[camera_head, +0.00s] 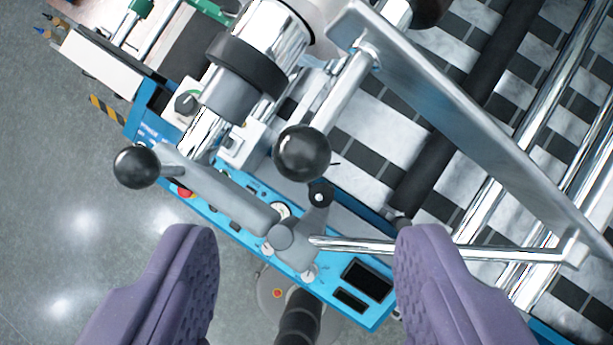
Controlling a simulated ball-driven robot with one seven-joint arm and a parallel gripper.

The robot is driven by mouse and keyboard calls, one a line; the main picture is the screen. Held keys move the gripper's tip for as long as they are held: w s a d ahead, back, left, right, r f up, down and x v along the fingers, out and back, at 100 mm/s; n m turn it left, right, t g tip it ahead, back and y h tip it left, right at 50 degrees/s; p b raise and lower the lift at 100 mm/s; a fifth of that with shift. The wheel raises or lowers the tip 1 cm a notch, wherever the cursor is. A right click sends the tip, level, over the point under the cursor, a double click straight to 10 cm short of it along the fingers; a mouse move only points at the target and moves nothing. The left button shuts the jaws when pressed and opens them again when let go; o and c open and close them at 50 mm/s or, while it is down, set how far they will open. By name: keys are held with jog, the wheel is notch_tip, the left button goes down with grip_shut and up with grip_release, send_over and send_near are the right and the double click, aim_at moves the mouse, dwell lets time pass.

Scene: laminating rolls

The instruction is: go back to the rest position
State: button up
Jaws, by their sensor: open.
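My gripper (306,255) shows as two purple fingers at the bottom of the view, spread wide apart with nothing held between them. Beyond them is the laminating machine, with a blue control panel (355,312) that carries knobs, buttons and dark displays. A grey lever with a black ball knob (137,167) reaches to the left above the panel. A second black ball knob (303,153) sits on a metal handle near the middle. Part of the panel's right end is hidden behind the right finger.
Shiny rollers (560,130) and a grey slanted bar (470,125) fill the right side. A metal roll end with a dark collar (245,65) is at the top. Grey floor (60,210) lies open at the left. A dark post on a round base (298,318) stands below the panel.

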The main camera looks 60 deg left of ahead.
jog(key=s+a+n+t+b, duration=0.1)
jog(key=a+t+b, duration=0.3)
jog(key=a+b, duration=0.9)
jog(key=s+a+n+t+b, duration=0.2)
jog(key=a+t+b, duration=0.3)
jog(key=a+b, duration=0.8)
jog(key=s+r+b, duration=0.1)
jog(key=b, duration=0.3)
jog(key=shift+s+a+y, duration=0.15)
jog(key=shift+a+y, duration=0.15)
jog(key=shift+a, duration=0.1)
jog(key=shift+c, duration=0.4)
